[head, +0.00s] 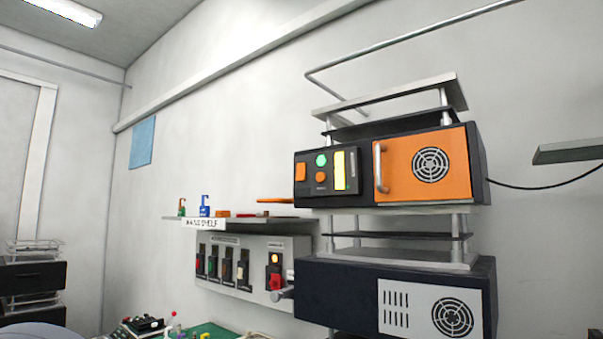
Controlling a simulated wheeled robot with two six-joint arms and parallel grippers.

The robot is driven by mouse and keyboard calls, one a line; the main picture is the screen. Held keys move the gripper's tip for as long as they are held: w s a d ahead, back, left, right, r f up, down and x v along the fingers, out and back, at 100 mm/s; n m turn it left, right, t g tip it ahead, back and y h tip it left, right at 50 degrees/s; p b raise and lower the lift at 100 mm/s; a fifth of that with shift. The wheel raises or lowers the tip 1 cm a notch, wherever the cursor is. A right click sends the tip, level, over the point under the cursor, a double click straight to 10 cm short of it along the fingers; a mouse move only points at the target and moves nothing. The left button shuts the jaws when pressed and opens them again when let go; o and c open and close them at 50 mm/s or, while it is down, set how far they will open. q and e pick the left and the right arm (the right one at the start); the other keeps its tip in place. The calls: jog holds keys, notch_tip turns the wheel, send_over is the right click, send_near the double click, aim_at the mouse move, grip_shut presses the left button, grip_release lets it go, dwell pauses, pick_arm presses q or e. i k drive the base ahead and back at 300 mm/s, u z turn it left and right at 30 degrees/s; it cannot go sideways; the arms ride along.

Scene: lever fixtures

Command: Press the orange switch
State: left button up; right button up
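Orange controls show on the black panel of the upper device: an orange rectangular piece (300,172) at the left and a small orange round button (320,177) below a lit green round light (321,160). A lit yellow strip (340,170) is to their right. A grey wall panel (232,291) lower down holds several small switches in a row; the colour of the third one (227,268) is too small to tell. Right of the row are a lit yellow-orange lamp (274,259) and a red piece (276,282). Neither of my grippers is in view.
The upper device has an orange door (426,166) with a metal handle (379,168). A dark lower device (335,291) stands beneath it. A small shelf (243,226) with little items is above the wall panel. Objects and a green surface (209,330) show at bottom.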

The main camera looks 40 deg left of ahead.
aim_at(300, 168)
jog(key=k, duration=0.5)
jog(key=u, duration=1.7)
jog(key=i, duration=1.25)
jog(key=z, duration=1.1)
